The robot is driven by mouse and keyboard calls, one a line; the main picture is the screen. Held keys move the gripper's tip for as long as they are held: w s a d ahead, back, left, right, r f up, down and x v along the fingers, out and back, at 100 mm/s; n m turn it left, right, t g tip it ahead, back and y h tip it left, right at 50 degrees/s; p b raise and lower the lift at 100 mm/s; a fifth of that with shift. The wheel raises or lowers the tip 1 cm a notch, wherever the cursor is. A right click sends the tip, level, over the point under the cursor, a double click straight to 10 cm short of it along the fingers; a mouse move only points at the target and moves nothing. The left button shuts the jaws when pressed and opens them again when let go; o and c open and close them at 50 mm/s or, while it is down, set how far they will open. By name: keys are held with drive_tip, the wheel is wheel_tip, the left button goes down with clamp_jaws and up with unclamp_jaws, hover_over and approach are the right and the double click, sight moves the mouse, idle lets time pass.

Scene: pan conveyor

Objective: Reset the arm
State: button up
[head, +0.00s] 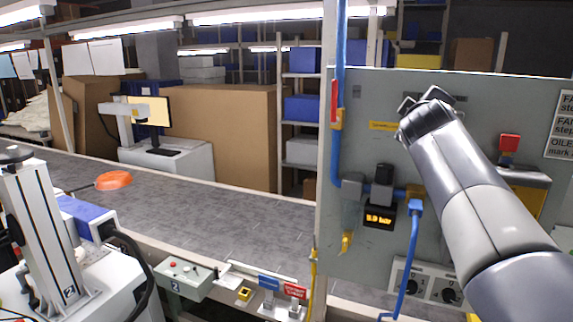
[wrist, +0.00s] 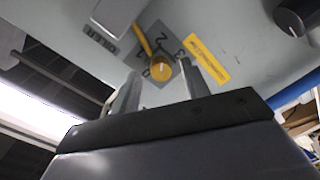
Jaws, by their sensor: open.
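My gripper (head: 420,100) is in front of the upper part of the grey-green control panel (head: 362,102), at the end of my raised arm. In the wrist view my gripper (wrist: 158,72) is open, with its two fingers apart and nothing held between them. A yellow selector knob (wrist: 160,69) with a yellow pointer shows between the fingertips, on a dial plate with numbers. The pointer leans toward the upper left. A label reading OILER (wrist: 98,38) is beside it. I cannot tell whether the fingers touch the knob. My arm hides part of the panel in the head view.
A red button (head: 509,142), a blue pipe (head: 336,160) and a lit display (head: 379,219) are on the panel. A grey conveyor (head: 200,203) carries an orange pan (head: 114,180). A white machine (head: 40,225) stands at the left. A black knob (wrist: 293,18) shows in the wrist view.

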drive_tip(key=s+a+m+b, duration=0.3)
drive_tip(key=s+m+b, duration=0.3)
drive_tip(key=m, duration=0.5)
drive_tip(key=s, duration=0.2)
drive_tip(key=shift+s+f+t+b, duration=0.15)
drive_tip(key=shift+s+t+b, duration=0.15)
drive_tip(key=shift+s+b, duration=0.1)
drive_tip(key=shift+a+f, duration=0.1)
drive_tip(key=shift+a, duration=0.05)
idle(0.3)
